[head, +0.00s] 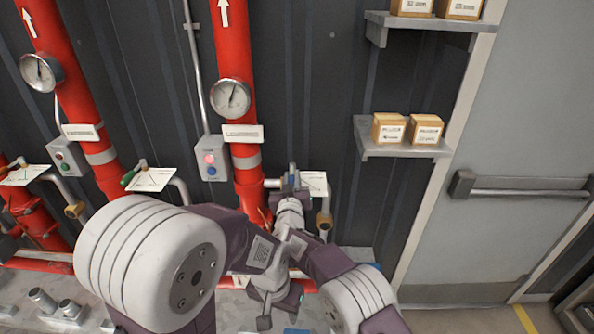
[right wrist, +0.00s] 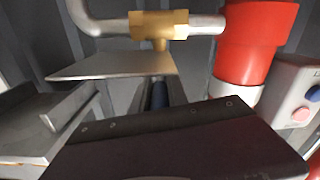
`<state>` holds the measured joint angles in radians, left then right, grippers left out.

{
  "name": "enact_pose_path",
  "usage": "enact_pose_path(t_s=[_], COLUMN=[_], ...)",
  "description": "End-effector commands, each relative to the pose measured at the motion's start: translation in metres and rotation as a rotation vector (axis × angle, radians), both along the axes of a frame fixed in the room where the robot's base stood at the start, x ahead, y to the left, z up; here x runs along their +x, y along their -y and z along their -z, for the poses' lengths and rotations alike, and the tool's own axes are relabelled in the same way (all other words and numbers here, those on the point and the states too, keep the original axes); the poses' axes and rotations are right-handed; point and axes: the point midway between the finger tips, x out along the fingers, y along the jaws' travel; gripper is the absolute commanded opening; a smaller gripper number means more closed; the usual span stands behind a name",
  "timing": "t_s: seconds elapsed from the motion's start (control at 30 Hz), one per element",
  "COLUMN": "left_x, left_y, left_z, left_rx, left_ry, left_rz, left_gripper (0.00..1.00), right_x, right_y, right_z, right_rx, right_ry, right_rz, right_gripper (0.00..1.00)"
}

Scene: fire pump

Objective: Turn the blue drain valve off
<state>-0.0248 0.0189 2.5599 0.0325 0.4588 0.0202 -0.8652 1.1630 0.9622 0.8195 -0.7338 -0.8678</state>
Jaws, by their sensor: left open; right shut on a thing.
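The blue drain valve handle (head: 292,171) is at the right-hand red pipe, beside a white tag (head: 314,182). My right gripper (head: 290,187) reaches up to it. In the right wrist view the blue handle (right wrist: 160,95) shows as a narrow blue piece at the jaws, below the brass valve body (right wrist: 160,25). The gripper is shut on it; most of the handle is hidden. My left gripper (head: 281,309) is open and empty, lower down in front of the pipe's foot.
Valves with a green handle (head: 127,179) and a red handle (head: 15,164) are to the left. A button box (head: 210,158) and a gauge (head: 231,98) are close to the right-hand pipe. Shelves with boxes (head: 402,150) and a door (head: 510,150) are at right.

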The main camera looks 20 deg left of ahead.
Motion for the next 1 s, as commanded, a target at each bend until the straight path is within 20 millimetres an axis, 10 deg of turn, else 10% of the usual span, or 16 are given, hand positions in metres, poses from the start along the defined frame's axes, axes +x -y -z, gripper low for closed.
enact_pose_path(t_s=[0.57, 0.67, 1.0], left_x=[0.0, 0.0, 0.0], left_y=[0.0, 0.0, 0.0], left_z=[-0.0082, -0.0082, -0.0077], left_rx=[0.0, 0.0, 0.0], left_ry=[0.0, 0.0, 0.0], left_rz=[0.0, 0.0, 0.0], left_gripper=[0.49, 0.49, 0.49], right_x=[-0.0018, -0.0018, -0.0008], right_y=[-0.0026, -0.0025, -0.0013], right_z=[-0.0024, -0.0024, -0.0008], right_rx=[0.003, 0.003, 0.002], right_ry=[0.006, 0.005, 0.003], right_rz=[0.027, 0.027, 0.028], right_gripper=[0.0, 0.39, 0.41])
